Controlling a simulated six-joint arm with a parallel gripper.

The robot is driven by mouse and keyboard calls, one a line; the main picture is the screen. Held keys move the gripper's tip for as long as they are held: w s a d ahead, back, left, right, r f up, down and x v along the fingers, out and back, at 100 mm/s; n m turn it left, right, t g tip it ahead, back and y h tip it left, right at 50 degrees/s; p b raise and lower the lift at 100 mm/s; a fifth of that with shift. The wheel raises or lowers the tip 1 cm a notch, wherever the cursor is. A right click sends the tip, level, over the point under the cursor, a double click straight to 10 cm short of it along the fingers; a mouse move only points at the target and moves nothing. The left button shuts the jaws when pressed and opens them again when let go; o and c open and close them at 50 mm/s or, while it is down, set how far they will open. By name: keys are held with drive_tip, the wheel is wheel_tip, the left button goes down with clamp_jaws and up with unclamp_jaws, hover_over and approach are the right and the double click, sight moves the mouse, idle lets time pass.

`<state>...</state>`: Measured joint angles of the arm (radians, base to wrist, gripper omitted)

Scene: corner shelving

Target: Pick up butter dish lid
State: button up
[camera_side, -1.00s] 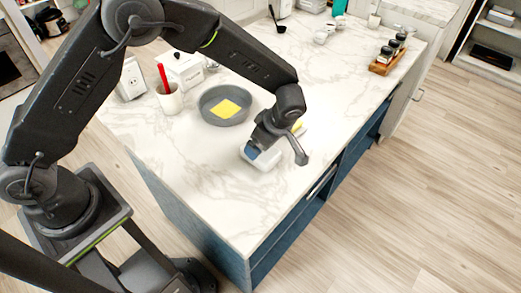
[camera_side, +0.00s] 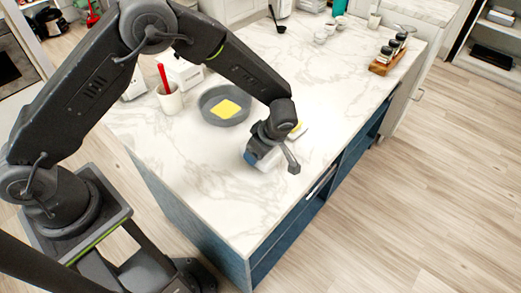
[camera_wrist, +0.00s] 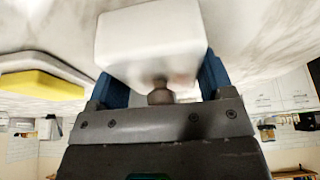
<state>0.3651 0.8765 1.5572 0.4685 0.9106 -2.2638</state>
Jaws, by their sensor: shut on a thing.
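The butter dish lid (camera_wrist: 150,42) is a plain white block-like cover with rounded edges. In the wrist view it sits between the two blue fingers of my gripper (camera_wrist: 162,80), which is shut on it. In the side view my gripper (camera_side: 262,159) is low over the counter, and the lid (camera_side: 270,163) is partly hidden behind the fingers. I cannot tell whether the lid touches the counter. The butter (camera_wrist: 40,85) also shows at the left of the wrist view.
A white cup (camera_side: 170,101) with a red-handled utensil is farther left. A wooden tray of jars (camera_side: 380,68) stands at the far right. The marble counter's front is clear.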

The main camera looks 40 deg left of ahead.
drive_tip(key=shift+c, duration=0.8)
drive_tip(key=shift+r, duration=0.15)
